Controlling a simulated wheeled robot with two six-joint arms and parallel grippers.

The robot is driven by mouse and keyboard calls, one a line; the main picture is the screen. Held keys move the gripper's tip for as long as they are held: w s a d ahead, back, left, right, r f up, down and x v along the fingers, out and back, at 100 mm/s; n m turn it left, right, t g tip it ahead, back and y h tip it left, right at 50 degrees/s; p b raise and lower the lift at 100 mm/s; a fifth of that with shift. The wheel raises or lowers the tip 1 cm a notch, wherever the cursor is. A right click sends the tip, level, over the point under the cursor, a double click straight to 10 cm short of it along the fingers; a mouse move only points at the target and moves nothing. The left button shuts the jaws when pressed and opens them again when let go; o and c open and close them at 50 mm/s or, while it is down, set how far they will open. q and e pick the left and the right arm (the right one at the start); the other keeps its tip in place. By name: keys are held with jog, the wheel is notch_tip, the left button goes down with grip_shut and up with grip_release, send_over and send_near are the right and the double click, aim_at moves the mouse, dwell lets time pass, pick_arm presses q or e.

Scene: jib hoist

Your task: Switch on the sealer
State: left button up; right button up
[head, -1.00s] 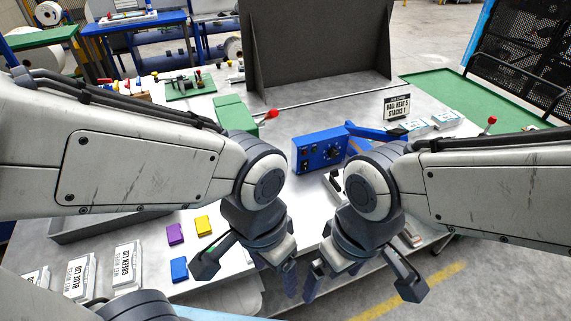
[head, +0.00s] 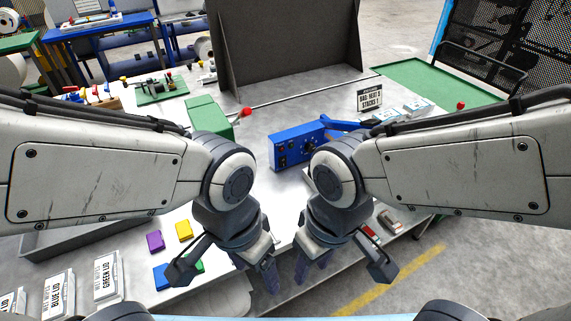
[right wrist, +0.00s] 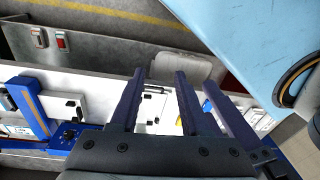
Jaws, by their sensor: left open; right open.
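The sealer, a blue box (head: 290,151) with a dark dial and small dark controls on its front, stands on the light bench; a blue arm reaches right from it. My right forearm and wrist cover its right front. Blue parts, apparently the sealer's arm (right wrist: 30,105), show at the left in the right wrist view. My left gripper (head: 263,278) and right gripper (head: 301,267) hang open and empty, side by side at the bench's front edge, nearer to me than the sealer. The right gripper's spread fingers (right wrist: 160,75) also show in the right wrist view. The power switch's setting cannot be read.
A green block with a red-knobbed lever (head: 246,112) stands behind left. A dark upright panel (head: 285,45) closes the back. Coloured blocks (head: 184,231) and lid signs (head: 108,277) lie front left. Small switch-like boxes (head: 390,221) sit at the front right edge. A sign (head: 370,100) stands behind right.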

jog(key=w+m, duration=0.1)
jog(key=w, duration=0.1)
jog(key=w+f+t, duration=0.1)
jog(key=w, duration=0.1)
jog(key=w+a+f+m, duration=0.1)
jog(key=shift+w+m, duration=0.3)
jog(key=shift+w, duration=0.1)
grip_shut()
jog(key=w+d+f+m+t+y, duration=0.1)
jog(key=w+f+m+t, duration=0.2)
jog(key=w, duration=0.6)
jog(key=w+d+f+m+t+y+b, duration=0.1)
jog(key=w+f+m+t, duration=0.1)
jog(key=w+f+m, duration=0.3)
jog(key=w+d+f+m+t+y, duration=0.1)
jog(key=w+f+m+t+y, duration=0.1)
jog(key=w+m, duration=0.6)
jog(key=shift+w+d+f+m+t, duration=0.3)
jog(key=shift+w+f+t, duration=0.8)
jog(key=shift+w, duration=1.95)
jog(key=shift+f+g, duration=0.3)
